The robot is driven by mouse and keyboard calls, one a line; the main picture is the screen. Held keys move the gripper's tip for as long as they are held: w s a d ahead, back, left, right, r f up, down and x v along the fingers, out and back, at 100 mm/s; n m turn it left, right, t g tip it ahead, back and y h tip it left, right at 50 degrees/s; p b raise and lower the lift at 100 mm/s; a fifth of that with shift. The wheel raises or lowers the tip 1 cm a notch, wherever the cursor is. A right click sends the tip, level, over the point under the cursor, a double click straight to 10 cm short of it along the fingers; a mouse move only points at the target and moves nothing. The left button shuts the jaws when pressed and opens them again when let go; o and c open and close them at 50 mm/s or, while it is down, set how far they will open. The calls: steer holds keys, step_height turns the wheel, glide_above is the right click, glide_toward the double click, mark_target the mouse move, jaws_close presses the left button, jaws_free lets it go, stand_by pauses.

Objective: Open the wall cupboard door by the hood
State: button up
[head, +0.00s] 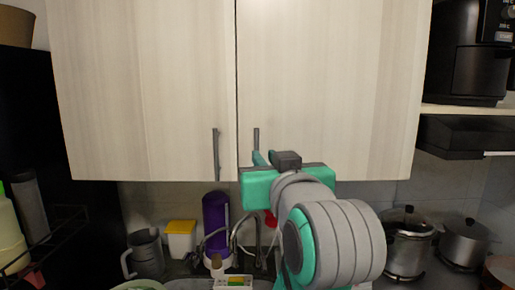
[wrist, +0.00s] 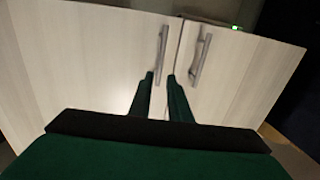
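The wall cupboard has two pale wood doors. The right door (head: 335,80) is the one nearer the hood (head: 462,137), and it is shut. Its grey vertical handle (head: 256,138) is near its lower left corner. The left door (head: 145,85) is also shut, with its own handle (head: 216,153). My gripper (head: 265,158) is at the lower part of the right door's handle. In the wrist view, my gripper (wrist: 160,78) is open, and one end of that handle (wrist: 162,45) appears between the fingertips. I cannot tell whether they touch it.
Pots (head: 408,240) stand at the right. A black appliance (head: 468,60) sits above the hood. A dark tall unit is at the left.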

mark_target(257, 148)
steer(key=w, duration=0.2)
steer(key=w+a, duration=0.1)
steer(key=w, duration=0.5)
steer(key=shift+w+a+f, duration=0.1)
steer(key=shift+w+a, duration=0.1)
steer(key=shift+a, duration=0.1)
steer(key=shift+w+a, duration=0.2)
steer(key=shift+w, duration=0.3)
steer(key=shift+d, duration=0.1)
steer(key=shift+c, duration=0.7)
jaws_close()
